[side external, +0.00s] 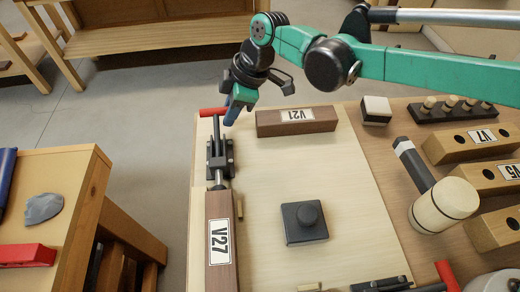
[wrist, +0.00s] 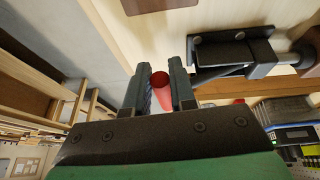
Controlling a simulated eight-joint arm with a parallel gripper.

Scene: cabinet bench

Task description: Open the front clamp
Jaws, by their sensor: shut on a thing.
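A black toggle clamp (side external: 220,160) with a red handle (side external: 208,112) stands at the left edge of the pale board. Its rod points toward the wooden block V27 (side external: 208,255). My gripper (side external: 230,114) is at the red handle. In the wrist view, my gripper (wrist: 160,72) has the red handle (wrist: 160,80) between its fingers and is shut on it. The clamp's black bracket (wrist: 235,52) lies to the right there. A second red-handled clamp (side external: 380,285) is partly cut off at the lower edge. I cannot tell the lever's exact angle.
Block V21 (side external: 297,121) lies right of my gripper on the board (side external: 345,200). A dark knobbed block (side external: 304,222) sits mid-board. A mallet (side external: 440,200) and several wooden blocks lie to the right. A separate wooden bench (side external: 85,190) stands left across a gap.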

